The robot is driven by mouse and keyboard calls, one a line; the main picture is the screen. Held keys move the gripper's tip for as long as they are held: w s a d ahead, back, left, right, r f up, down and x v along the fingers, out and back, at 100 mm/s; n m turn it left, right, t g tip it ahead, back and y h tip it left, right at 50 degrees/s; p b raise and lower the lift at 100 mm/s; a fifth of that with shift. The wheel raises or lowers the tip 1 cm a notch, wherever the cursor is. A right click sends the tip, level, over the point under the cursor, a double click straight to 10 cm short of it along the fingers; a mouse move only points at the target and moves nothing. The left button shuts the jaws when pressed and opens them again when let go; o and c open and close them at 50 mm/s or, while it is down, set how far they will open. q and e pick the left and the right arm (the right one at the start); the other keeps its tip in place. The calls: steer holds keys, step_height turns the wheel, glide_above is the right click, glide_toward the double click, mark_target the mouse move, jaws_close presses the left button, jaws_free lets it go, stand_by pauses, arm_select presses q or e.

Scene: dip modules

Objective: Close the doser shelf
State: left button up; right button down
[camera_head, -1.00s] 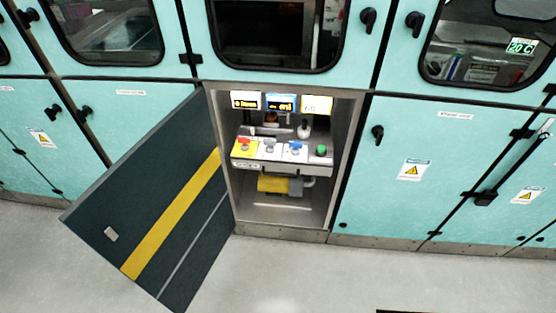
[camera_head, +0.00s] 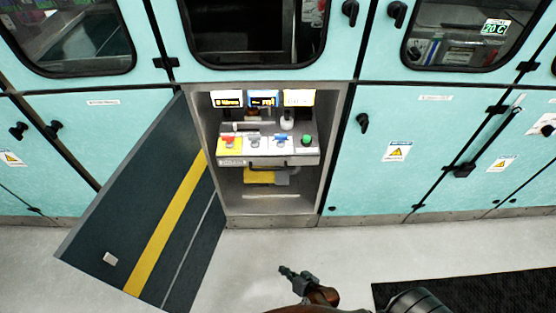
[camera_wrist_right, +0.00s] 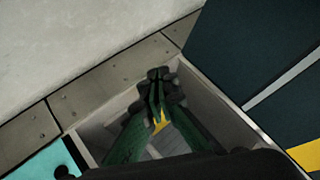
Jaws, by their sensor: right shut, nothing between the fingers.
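The doser shelf (camera_head: 267,161) is a pale shelf with a dark front handle. It sits inside the open cabinet (camera_head: 328,170) in the head view and carries yellow, white and blue units with coloured knobs. How far it sticks out is hard to tell. My right gripper (camera_head: 286,271) is low in the head view, in front of the cabinet and apart from the shelf. In the right wrist view its fingers (camera_wrist_right: 158,78) are together with nothing between them. The cabinet's lower compartment shows behind them there. My left gripper is not in view.
The dark cabinet door (camera_head: 120,220) with a yellow stripe stands wide open on the left. Closed turquoise cabinets (camera_head: 425,150) line both sides. A black mat (camera_head: 460,290) lies at the lower right. The pale floor in front is clear.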

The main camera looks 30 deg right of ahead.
mark_target(278, 155)
steer(key=w+d+r+m+t+h+p, duration=0.1)
steer(key=w+r+m+t+h, duration=0.15)
steer(key=w+r, duration=0.55)
steer(key=w+d+r+m+t+h+p, duration=0.1)
steer(key=w+r+m+t, duration=0.3)
steer(key=r, duration=0.6)
steer(key=w+d+r+m+g+h+p, duration=0.1)
steer(key=w+d+r+m+h, duration=0.25)
steer(key=r+m, duration=0.35)
steer(key=w+d+r+m+g+h+p, duration=0.15)
steer(key=w+d+r+m+h, duration=0.3)
steer(key=r, duration=0.45)
steer(key=shift+m+t+h, duration=0.25)
steer(key=shift+m+t, duration=0.05)
steer(key=shift+m, duration=0.2)
steer(key=b+x, duration=0.3)
steer(key=x, duration=0.7)
steer(key=shift+w+d+b, duration=0.25)
steer(key=shift+w+b, duration=0.05)
steer(key=shift+w, duration=0.1)
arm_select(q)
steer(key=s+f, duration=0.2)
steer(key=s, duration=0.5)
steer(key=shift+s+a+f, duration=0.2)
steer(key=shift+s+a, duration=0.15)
arm_select(e)
steer(key=shift+w+d+r, duration=0.15)
steer(key=shift+w+d, duration=0.1)
steer(key=shift+w, duration=0.1)
